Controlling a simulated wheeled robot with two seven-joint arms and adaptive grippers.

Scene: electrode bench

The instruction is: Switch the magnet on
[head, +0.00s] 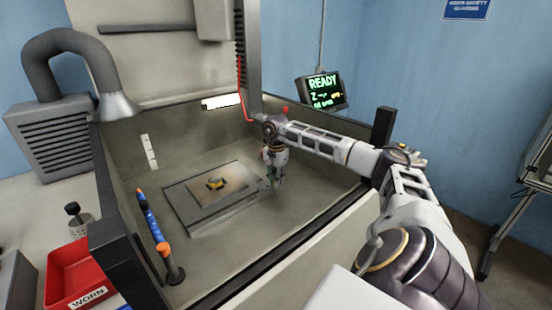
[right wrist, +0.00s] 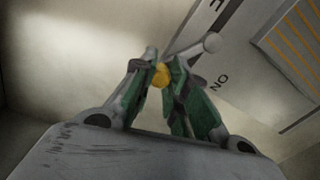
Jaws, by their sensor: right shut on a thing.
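The flat magnet plate (head: 183,211) lies on the floor of the walled bench enclosure. A small yellow and dark piece (head: 215,183) sits on its middle. My right gripper (head: 274,181) is down at the plate's right edge. In the right wrist view its green fingers (right wrist: 162,84) are shut on the yellow knob (right wrist: 161,74) of a lever. The lever's grey rod (right wrist: 188,50) runs from the knob to a round hub (right wrist: 212,43) at the plate's side. My left gripper is not in view.
Dark-edged walls enclose the work area. A blue and orange tool (head: 150,220) stands at the front left. A red bin (head: 75,272) labelled WORN is outside at left. A grey hose with a hood (head: 117,106) hangs at the back left. A screen (head: 322,90) reads READY.

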